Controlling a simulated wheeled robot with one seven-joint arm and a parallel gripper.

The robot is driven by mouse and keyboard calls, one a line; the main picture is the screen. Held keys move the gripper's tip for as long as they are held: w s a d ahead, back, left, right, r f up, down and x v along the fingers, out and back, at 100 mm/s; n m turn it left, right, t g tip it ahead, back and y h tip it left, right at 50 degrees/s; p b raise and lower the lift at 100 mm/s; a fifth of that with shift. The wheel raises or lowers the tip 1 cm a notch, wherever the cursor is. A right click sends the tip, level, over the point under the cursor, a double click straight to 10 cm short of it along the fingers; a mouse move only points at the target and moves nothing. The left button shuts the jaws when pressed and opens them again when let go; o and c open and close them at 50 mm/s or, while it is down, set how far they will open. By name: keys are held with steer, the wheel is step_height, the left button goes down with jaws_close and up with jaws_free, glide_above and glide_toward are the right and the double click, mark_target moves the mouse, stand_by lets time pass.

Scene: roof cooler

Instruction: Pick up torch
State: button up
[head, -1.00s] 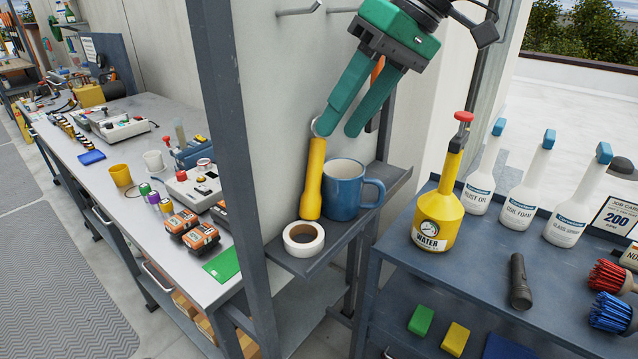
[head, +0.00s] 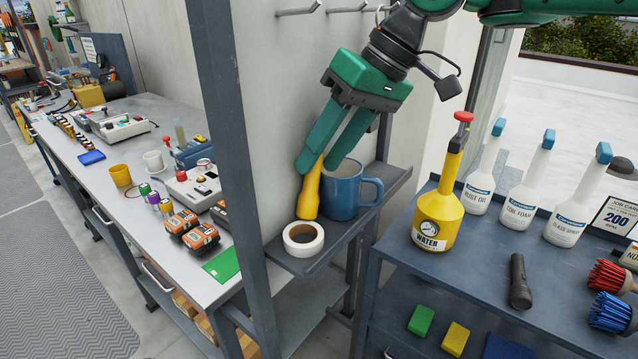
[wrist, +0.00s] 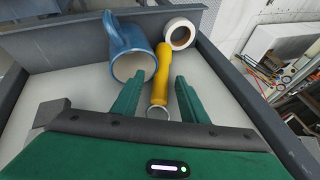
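A yellow torch (head: 309,196) stands on the small grey shelf (head: 330,248), its top slightly tilted in the head view. My gripper (head: 317,166) is over it with the fingers reaching down on both sides of its upper part, which they partly hide. In the wrist view the torch (wrist: 161,72) lies between the two spread green fingers, with gaps visible on both sides. The gripper (wrist: 158,80) is open.
A blue mug (head: 343,190) is close to the right of the torch. A white tape roll (head: 303,239) sits in front. A grey post (head: 236,180) is at left. The cart (head: 470,290) at right holds a black torch (head: 520,282) and a yellow water bottle (head: 438,215).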

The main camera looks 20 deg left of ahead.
steer(key=shift+f, duration=0.15)
jaws_close()
stand_by(1.1)
